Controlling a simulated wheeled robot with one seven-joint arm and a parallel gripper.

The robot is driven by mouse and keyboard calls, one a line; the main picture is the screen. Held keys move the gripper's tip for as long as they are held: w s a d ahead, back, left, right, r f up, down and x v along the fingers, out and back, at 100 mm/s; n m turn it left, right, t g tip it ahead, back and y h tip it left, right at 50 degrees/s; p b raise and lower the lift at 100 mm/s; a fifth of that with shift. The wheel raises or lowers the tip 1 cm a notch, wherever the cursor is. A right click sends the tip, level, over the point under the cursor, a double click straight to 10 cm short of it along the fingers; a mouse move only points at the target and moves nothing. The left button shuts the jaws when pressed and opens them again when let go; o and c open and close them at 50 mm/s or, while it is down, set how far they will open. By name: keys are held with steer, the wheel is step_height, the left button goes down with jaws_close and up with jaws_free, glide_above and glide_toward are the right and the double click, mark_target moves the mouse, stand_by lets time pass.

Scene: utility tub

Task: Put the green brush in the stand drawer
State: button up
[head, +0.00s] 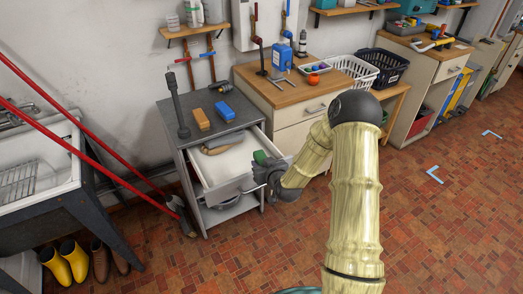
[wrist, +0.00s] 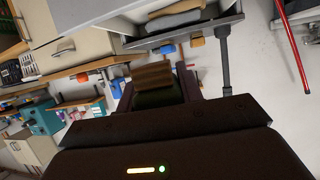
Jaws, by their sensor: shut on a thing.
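The grey stand (head: 196,142) has its drawer (head: 222,170) pulled open, with a pale interior. My gripper (head: 264,168) is at the right side of the open drawer and is shut on the green brush (head: 261,156). In the wrist view, the green brush (wrist: 154,82) sits between the fingers of my gripper (wrist: 156,92), with its brown bristles facing outward. The drawer (wrist: 188,34) shows at the top of that view. How far the brush is above the drawer is hard to tell.
A tan item (head: 215,149) lies at the back of the drawer. A blue block (head: 224,111), a tan block (head: 201,119) and a tall grey post (head: 177,105) stand on the top. Red poles (head: 95,150) lean at left. A wooden-topped cabinet (head: 300,100) is close by at right.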

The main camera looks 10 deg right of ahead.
steer(key=s+f+m+h+b, duration=0.1)
steer(key=s+f+b, duration=0.2)
steer(key=f, duration=0.7)
steer(key=s+f+m+h+b, duration=0.1)
steer(key=s+f+b, duration=0.2)
steer(key=f+b, duration=0.4)
step_height(320, 180, down, 4)
steer(key=shift+d+r+h, duration=0.1)
steer(key=shift+d+h, duration=0.2)
steer(key=shift+d, duration=0.15)
steer(key=shift+d, duration=0.1)
